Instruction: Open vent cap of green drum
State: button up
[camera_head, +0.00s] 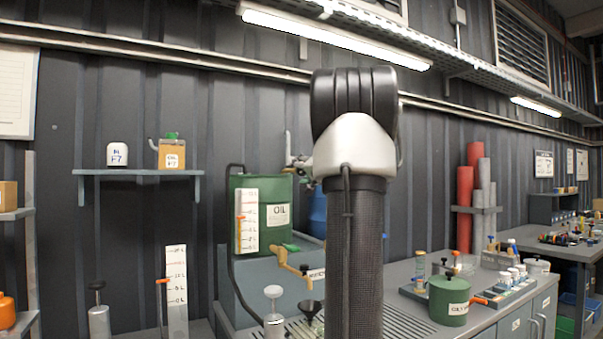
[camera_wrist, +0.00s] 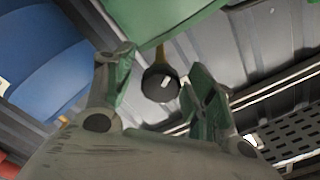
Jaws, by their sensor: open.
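In the wrist view the green drum (camera_wrist: 165,20) fills the top edge. A dark round cap (camera_wrist: 158,88) with a white mark sits on a yellowish stem by the drum; it looks like the vent cap. My gripper (camera_wrist: 161,76) is open, with one green-padded finger on each side of this cap in the picture. Gaps show on both sides; the depth between is unclear. In the head view my gripper is mostly hidden behind my arm.
A blue drum (camera_head: 317,212) stands right of the green one and shows in the wrist view (camera_wrist: 45,60). The level gauge (camera_head: 247,222) stands before the green drum. An orange-brown tap (camera_head: 288,262) juts out below. A wall shelf (camera_head: 138,173) is left.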

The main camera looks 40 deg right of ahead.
jog(key=v, duration=1.2)
jog(key=s+a+f+g+y, duration=0.1)
jog(key=s+a+f+g, duration=0.25)
jog(key=f, duration=0.35)
jog(key=s+a+f+g+y, duration=0.2)
jog(key=a+f, duration=0.2)
jog(key=f, duration=0.2)
jog(key=s+a+f+g+y, duration=0.1)
jog(key=s+a+f+g, duration=0.15)
jog(key=f, duration=0.45)
jog(key=s+a+f+n+g, duration=0.6)
jog(key=s+a+f+n, duration=0.2)
jog(key=s+a, duration=0.45)
jog(key=w+a+n, duration=0.1)
jog(key=a+n, duration=0.3)
jog(key=a, duration=0.2)
jog(key=shift+a+n+t, duration=0.4)
